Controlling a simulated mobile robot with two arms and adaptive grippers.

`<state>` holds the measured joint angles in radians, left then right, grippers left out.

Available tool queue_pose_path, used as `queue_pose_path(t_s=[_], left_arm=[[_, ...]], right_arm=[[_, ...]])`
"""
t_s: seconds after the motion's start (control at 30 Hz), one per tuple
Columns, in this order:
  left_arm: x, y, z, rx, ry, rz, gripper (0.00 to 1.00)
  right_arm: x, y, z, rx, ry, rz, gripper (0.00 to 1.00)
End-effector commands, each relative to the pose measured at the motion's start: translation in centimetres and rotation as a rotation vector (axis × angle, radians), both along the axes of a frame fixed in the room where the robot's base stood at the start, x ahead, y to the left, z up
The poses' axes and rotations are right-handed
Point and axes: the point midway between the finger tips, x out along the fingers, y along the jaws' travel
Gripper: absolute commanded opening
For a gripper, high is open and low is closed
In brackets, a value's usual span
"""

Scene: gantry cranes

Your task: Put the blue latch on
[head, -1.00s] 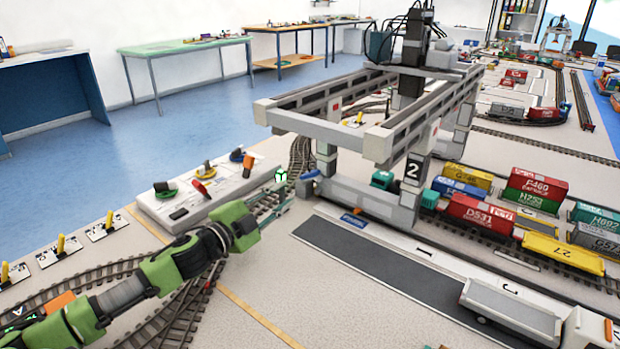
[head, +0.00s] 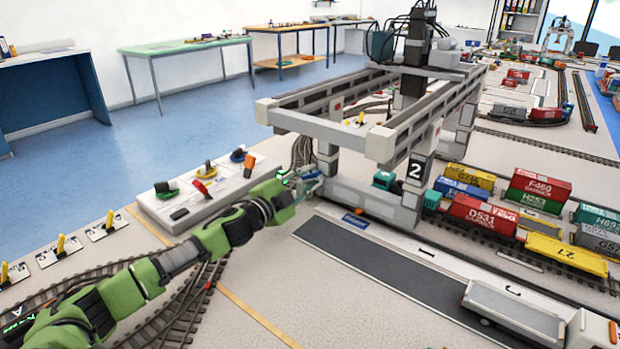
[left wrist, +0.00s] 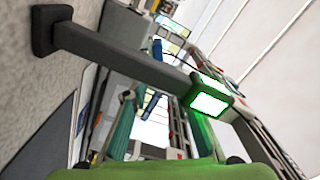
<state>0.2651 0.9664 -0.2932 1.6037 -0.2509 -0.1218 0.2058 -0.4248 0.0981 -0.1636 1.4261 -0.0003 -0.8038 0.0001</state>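My left gripper (head: 308,186) is at the foot of the near gantry leg. In the left wrist view its teal fingers (left wrist: 155,120) stand apart, and I see nothing held between them. A small blue part (head: 313,176), seemingly the blue latch, sits low on that leg, right at the fingertips and partly covered by them. In the left wrist view a small blue piece (left wrist: 157,48) shows beyond the fingers. I cannot tell whether the fingers touch the latch, or its exact position. My right gripper is out of view.
The gantry crane (head: 345,127) with its number 2 plate rises over the spot. A white control panel (head: 205,190) with coloured knobs lies left of my gripper, close to my arm. Container wagons (head: 480,214) and a grey truck (head: 515,312) stand to the right.

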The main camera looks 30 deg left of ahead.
Motion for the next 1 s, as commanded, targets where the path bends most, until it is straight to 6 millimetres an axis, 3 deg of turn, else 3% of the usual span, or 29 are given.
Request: queue_pose_path(t_s=[0.33,0.37,0.43,0.47,1.0], left_arm=[[0.30,-0.08,-0.01,0.000,0.000,-0.001,0.25],[0.29,-0.08,-0.02,0.001,0.000,-0.001,0.22],[0.29,-0.08,-0.02,0.000,0.000,-0.001,0.04],[0.29,-0.08,-0.01,0.000,0.000,-0.001,0.00],[0.26,-0.43,-0.49,0.104,-0.007,-0.001,0.00]], right_arm=[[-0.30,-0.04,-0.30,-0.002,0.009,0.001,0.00],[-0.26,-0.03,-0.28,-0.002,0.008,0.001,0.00],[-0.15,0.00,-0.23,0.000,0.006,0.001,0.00],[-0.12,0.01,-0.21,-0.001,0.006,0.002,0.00],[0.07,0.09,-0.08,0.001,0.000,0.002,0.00]])
